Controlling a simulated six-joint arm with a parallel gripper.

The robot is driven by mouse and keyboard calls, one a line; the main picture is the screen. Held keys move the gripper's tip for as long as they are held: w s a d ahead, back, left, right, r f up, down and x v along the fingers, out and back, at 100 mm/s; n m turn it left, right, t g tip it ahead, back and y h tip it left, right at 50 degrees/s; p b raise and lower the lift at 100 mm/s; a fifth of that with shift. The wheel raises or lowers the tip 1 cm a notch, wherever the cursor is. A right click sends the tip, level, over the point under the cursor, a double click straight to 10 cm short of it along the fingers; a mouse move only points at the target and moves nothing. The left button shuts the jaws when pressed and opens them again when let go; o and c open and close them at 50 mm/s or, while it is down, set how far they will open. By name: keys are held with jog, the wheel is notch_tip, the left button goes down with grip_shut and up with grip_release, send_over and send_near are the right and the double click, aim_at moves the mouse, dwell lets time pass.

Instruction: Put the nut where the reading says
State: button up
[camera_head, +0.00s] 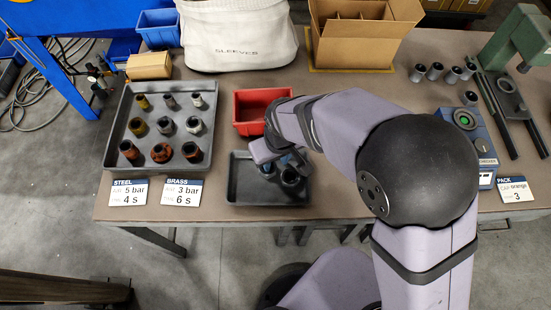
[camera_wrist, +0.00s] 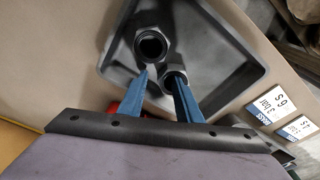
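Two dark metal nuts stand in the dark tray (camera_head: 262,193) at the middle front of the table. One nut (camera_head: 290,177) shows in the wrist view (camera_wrist: 152,45) with its round hole up, just beyond the fingertips. The second nut (camera_wrist: 174,78) is smaller in view and partly hidden behind the right blue finger. My gripper (camera_head: 280,163) is low over this tray, and in the wrist view (camera_wrist: 159,76) its blue fingers are spread with a gap between them. I see no nut clasped between them. A checker device (camera_head: 468,130) with a green round top stands at the right; its reading is not legible.
A grey tray (camera_head: 143,100) of several nuts is at left, with "STEEL 5 bar 4 s" (camera_head: 128,191) and "BRASS 3 bar 6 s" (camera_head: 181,192) cards. A red bin (camera_head: 243,128), "SLEEVES" bag (camera_head: 240,45), carton (camera_head: 350,50), green press (camera_head: 515,40) and "PACK orange 3" card (camera_head: 515,189) stand around.

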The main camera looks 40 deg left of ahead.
jog(key=shift+r, duration=0.1)
jog(key=shift+r, duration=0.5)
notch_tip(320, 180, up, 12)
jog(key=d, duration=0.1)
jog(key=shift+s+d+f, duration=0.25)
jog(key=shift+s+d, duration=0.05)
jog(key=w+d+f+m+h, duration=0.1)
jog(key=w+d+m, duration=0.2)
jog(key=w+d, duration=0.5)
jog(key=w+d+f+m, duration=0.2)
jog(key=w+d+m, duration=0.2)
jog(key=d, duration=0.8)
jog(key=s+d+f+m, duration=0.1)
jog(key=s+d+m, duration=0.1)
jog(key=d, duration=0.8)
jog(key=s+d+f+m, duration=0.2)
jog(key=d+m, duration=0.3)
jog(key=d, duration=0.4)
jog(key=shift+s+d+g+h, duration=0.3)
jog(key=shift+s+d, duration=0.1)
jog(key=shift+s, duration=0.05)
